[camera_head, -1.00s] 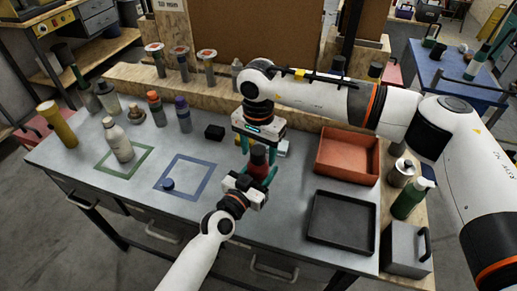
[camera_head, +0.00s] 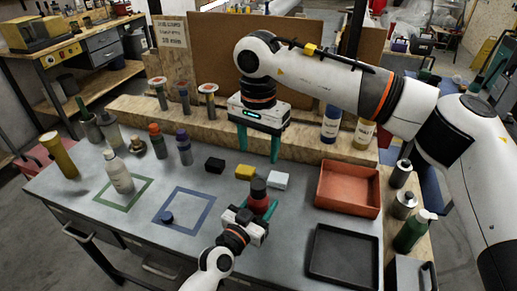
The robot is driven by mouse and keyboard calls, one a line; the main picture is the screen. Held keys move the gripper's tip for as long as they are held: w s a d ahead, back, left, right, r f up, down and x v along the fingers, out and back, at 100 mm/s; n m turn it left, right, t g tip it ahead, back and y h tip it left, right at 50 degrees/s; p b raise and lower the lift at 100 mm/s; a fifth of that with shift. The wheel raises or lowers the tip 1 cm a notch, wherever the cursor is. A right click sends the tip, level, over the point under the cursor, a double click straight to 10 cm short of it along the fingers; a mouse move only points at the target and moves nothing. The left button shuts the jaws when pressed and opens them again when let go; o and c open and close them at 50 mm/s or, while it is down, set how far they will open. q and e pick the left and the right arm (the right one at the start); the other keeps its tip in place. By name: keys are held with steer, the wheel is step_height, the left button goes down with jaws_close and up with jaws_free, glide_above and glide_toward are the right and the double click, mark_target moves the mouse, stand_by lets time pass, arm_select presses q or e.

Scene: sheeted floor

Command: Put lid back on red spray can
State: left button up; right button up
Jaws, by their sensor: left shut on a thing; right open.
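A small dark blue round cap (camera_head: 167,217) lies inside the blue square outline (camera_head: 208,205) on the table.
An orange bin (camera_head: 348,207) and black tray (camera_head: 342,268) are to the right. Several bottles, including a grey one (camera_head: 119,177) by the green outline, stand left.

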arm_select(q)
steer(key=o, duration=1.4)
steer(key=shift+o, duration=0.2)
steer(key=b+v, duration=0.1)
steer(key=v, duration=1.1)
steer(key=shift+s, duration=0.1)
arm_select(e)
steer(key=shift+f, duration=0.7)
steer(key=shift+f, duration=0.1)
